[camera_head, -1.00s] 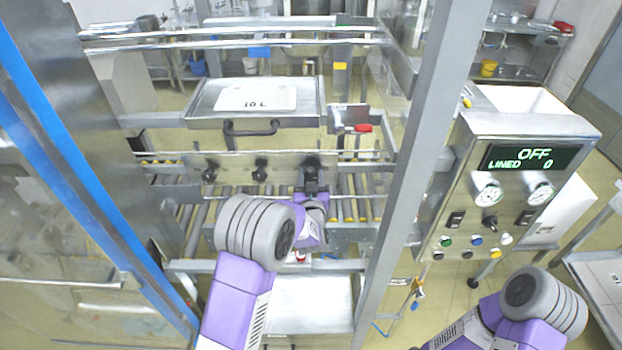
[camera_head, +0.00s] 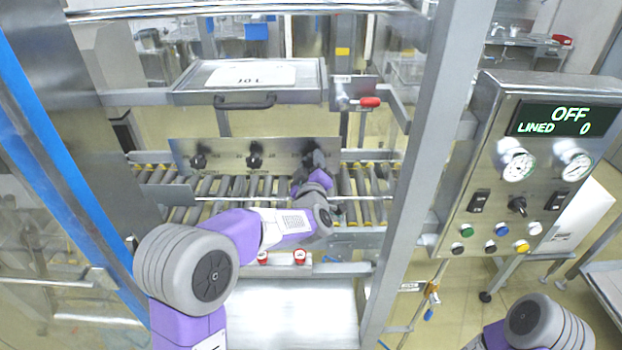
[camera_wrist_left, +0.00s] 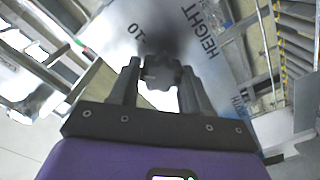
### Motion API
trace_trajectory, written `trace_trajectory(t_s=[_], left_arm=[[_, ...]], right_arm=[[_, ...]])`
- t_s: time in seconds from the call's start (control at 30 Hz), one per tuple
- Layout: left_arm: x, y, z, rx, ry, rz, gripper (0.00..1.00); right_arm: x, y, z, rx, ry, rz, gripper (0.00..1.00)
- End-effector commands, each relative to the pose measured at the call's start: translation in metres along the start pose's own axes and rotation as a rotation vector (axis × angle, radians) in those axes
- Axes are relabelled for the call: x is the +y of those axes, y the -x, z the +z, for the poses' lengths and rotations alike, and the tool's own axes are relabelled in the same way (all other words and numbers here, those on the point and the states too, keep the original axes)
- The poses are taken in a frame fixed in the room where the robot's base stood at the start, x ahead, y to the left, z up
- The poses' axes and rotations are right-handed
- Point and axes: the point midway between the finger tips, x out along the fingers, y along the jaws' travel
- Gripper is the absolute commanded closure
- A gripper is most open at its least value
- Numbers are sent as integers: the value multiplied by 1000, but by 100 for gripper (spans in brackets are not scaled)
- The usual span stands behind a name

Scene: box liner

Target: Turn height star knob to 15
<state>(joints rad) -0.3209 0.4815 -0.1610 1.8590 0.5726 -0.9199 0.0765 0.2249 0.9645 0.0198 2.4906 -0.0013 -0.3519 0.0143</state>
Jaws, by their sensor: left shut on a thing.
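The height star knob (camera_wrist_left: 160,70) is a dark lobed knob on a metal plate in the left wrist view. The plate beside it reads "HEIGHT" and "10". My left gripper (camera_wrist_left: 158,88) has its two dark fingers on either side of the knob and is shut on it. In the head view my left gripper (camera_head: 314,165) is at the right end of the metal plate (camera_head: 228,154), and my wrist partly hides the knob. Two other black star knobs (camera_head: 255,156) (camera_head: 198,161) sit on the plate to the left. The right gripper is not seen.
A roller conveyor (camera_head: 230,185) runs beneath the plate. A grey post (camera_head: 430,170) rises right of my left arm. The control panel (camera_head: 520,180) at right reads "OFF" and "LINED 0".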

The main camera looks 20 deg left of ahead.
Motion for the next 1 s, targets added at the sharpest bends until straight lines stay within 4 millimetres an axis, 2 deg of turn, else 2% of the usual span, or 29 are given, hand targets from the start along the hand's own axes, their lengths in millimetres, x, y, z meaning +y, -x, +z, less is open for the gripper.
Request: trace_trajectory(t_s=[0.03,0.1,0.5,0.7,1.0], left_arm=[[-4,0,4,3,48,1,83],[-4,0,3,2,114,1,83],[-4,0,3,2,485,1,83],[-4,0,2,1,637,0,83],[-3,0,2,0,778,0,83]], right_arm=[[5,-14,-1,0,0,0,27],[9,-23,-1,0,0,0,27],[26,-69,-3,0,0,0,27],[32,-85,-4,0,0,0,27],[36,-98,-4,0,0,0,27]])
